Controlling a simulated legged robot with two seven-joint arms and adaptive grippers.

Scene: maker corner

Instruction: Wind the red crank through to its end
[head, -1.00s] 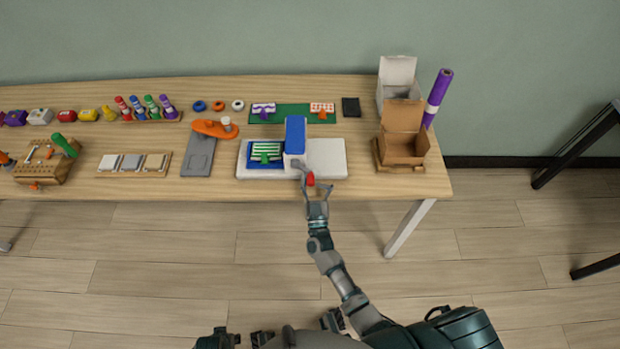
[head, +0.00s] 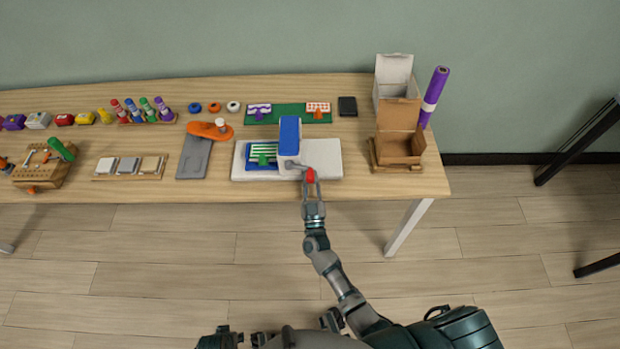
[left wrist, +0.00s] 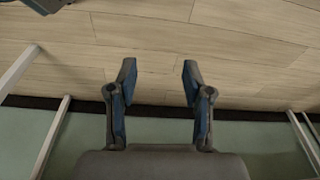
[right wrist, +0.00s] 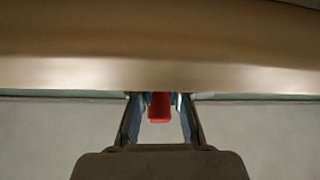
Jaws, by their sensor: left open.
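The red crank handle (head: 310,175) sits at the front of a press with a blue-topped white housing (head: 289,137), joined by a short grey crank arm (head: 293,164). The press stands on a white base (head: 326,158). A blue plate with green and white stripes (head: 262,153) lies left of the housing. My right gripper (head: 311,182) is closed in around the red handle; in the right wrist view the handle (right wrist: 159,108) shows between its fingers (right wrist: 159,98). My left gripper (left wrist: 155,75) is open and empty, facing floor and wall.
A grey board with an orange part (head: 209,130) lies left of the press. An open cardboard box (head: 400,145) stands to the right, near a white box and a purple roll (head: 433,97). A green mat (head: 289,113) lies behind. The floor in front is clear.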

